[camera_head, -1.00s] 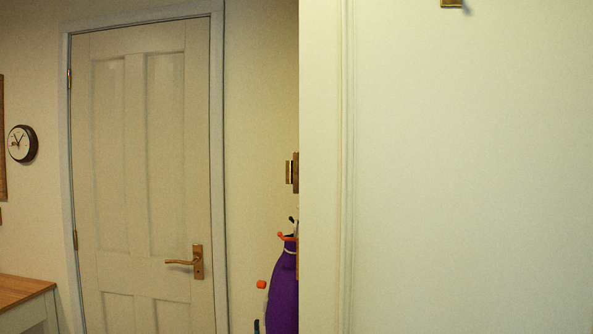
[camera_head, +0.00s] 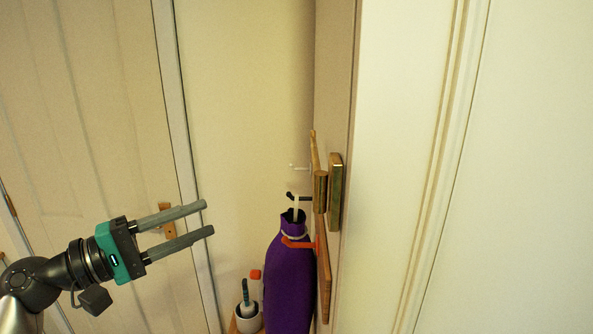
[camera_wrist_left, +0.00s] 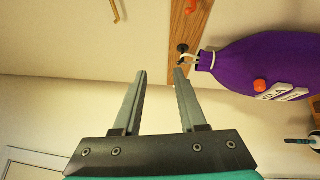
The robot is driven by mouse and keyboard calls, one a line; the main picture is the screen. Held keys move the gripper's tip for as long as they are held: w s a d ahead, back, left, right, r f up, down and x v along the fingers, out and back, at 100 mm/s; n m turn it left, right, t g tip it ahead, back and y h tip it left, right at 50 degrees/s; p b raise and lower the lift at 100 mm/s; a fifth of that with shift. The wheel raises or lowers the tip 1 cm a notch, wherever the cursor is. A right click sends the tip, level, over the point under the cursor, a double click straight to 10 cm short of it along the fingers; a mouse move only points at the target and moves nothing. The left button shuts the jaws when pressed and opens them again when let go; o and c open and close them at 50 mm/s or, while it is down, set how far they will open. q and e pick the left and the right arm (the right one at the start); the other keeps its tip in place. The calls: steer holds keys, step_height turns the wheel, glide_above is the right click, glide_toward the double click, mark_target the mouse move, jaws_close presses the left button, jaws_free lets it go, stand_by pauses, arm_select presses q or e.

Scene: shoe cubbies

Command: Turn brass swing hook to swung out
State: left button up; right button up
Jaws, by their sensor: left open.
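A brass fitting (camera_head: 335,190), with a smaller brass piece (camera_head: 320,190) just left of it, sits at the wall's edge in the head view; it seems to be the swing hook. A slim brass bar (camera_wrist_left: 115,10) shows at the top of the left wrist view, cut by the edge; I cannot tell surely that it is the same hook. My left gripper (camera_head: 209,217) is open and empty, left of the brass fitting and apart from it. Its spread fingers (camera_wrist_left: 160,71) also show in the left wrist view. My right gripper is not in view.
A wooden peg rail (camera_head: 324,285) carries a white, a black and an orange hook. A purple bag (camera_head: 290,280) hangs there by a white loop, close to my fingers' right. A white pot (camera_head: 248,320) stands below. A panelled door (camera_head: 90,130) is behind my arm.

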mark_target(316, 158)
arm_select(q)
steer(key=s+d+r+m+g+h, duration=0.2)
steer(key=s+r+m+g+h, duration=0.1)
steer(key=s+r, duration=0.4)
steer(key=w+p+x, duration=0.1)
steer(key=p+x, duration=0.5)
steer(key=x, duration=1)
steer(key=shift+a+r, duration=0.25)
steer(key=shift+r, duration=0.05)
steer(key=shift+w, duration=0.1)
jaws_close()
